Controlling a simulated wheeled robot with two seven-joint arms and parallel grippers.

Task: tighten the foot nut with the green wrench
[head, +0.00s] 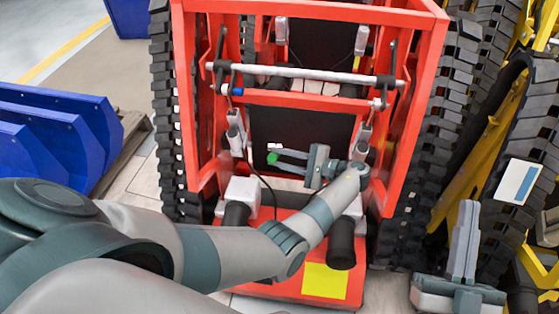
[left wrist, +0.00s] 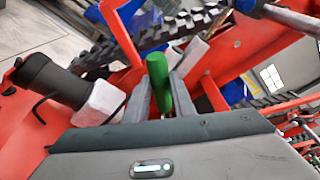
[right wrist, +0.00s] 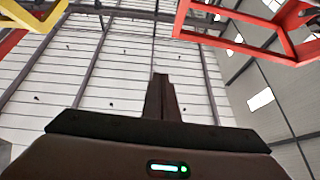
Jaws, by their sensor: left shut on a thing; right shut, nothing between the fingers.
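The green wrench shows as a green end (head: 273,158) inside the red carrier frame, and its thick green handle (left wrist: 157,75) stands between the fingers in the left wrist view. My left gripper (head: 288,160) is shut on it, in front of the dark opening of the carrier. The wrench's working end is hidden or too small to tell. I cannot make out the foot nut in any view. My right gripper (head: 468,210) is shut and empty at the lower right, fingers pointing up, away from the wrench; its closed fingers (right wrist: 161,90) show in the right wrist view.
The red tracked carrier (head: 420,80) fills the middle, with black tracks (head: 170,120) at its sides and a grey crossbar (head: 310,74) above my left gripper. Blue panels (head: 75,130) stand at left. A yellow machine (head: 490,150) crowds the right.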

